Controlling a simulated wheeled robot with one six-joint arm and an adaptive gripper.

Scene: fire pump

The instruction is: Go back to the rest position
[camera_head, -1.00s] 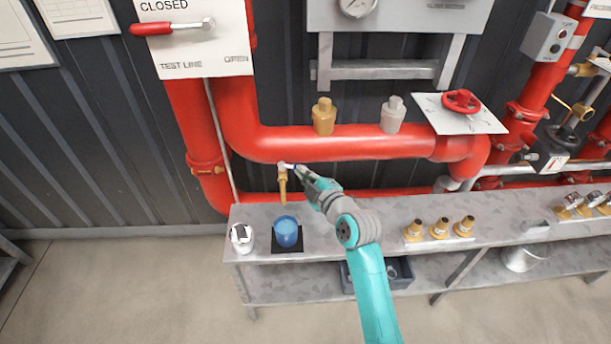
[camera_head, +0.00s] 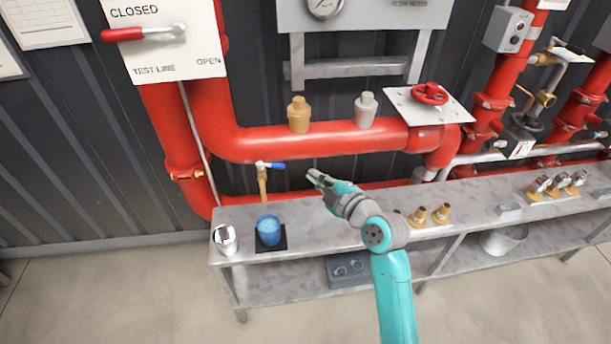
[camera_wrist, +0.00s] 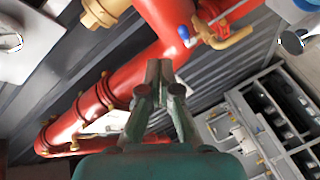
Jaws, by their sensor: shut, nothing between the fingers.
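My gripper (camera_head: 316,178) is shut and empty, held above the grey bench, to the right of the small brass tap (camera_head: 262,180) with a blue lever (camera_head: 275,165). In the wrist view my gripper (camera_wrist: 160,68) points at the red pipe, its fingers together. The tap also shows in the wrist view (camera_wrist: 232,38), at the upper right, apart from the fingers. A blue cup (camera_head: 268,231) stands on a black pad below the tap.
The bench (camera_head: 320,222) carries a white-and-silver item (camera_head: 225,239) at its left end and brass fittings (camera_head: 441,212) behind my arm. A large red pipe (camera_head: 310,138) runs above. A grey bin (camera_head: 348,270) sits on the lower shelf. Open floor lies in front.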

